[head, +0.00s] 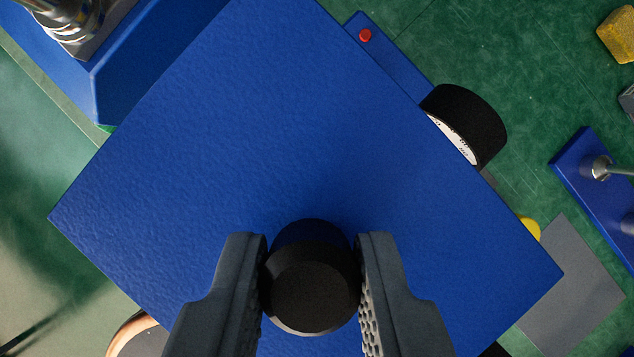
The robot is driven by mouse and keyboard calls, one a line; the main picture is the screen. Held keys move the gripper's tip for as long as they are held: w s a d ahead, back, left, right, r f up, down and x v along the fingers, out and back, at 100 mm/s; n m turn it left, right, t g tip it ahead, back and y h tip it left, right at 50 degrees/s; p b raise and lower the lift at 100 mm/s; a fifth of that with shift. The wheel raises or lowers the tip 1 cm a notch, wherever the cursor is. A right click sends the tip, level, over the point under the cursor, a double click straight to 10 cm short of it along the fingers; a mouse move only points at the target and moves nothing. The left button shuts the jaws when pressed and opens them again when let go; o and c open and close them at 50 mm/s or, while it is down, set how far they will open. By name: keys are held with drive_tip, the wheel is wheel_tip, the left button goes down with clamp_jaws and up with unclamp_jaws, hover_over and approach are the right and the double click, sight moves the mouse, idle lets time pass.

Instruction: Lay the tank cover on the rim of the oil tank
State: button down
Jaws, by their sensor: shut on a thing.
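The tank cover (270,130) is a large flat blue plate with a black knob (311,290). It fills the middle of the head view and is turned at an angle to the picture. My gripper (311,268) is shut on the knob, one finger on each side, near the bottom of the view. The cover hides most of what lies beneath it. I cannot make out the oil tank or its rim, and the gap under the cover cannot be judged.
A blue machine part with a metal cylinder (85,25) stands top left. Right of the cover are a black tape roll (475,120), a grey sheet (580,280), a blue base with a metal rod (575,165) and a yellow block (618,35). A red button (365,35) shows at the top.

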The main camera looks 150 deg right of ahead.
wheel_tip(320, 180, down, 13)
idle(0.6)
drive_tip(key=shift+f, duration=0.4)
drive_tip(key=c, duration=1.2)
unclamp_jaws()
drive_tip(key=shift+r, duration=0.1)
drive_tip(key=v, duration=1.2)
drive_tip(key=shift+r, duration=0.35)
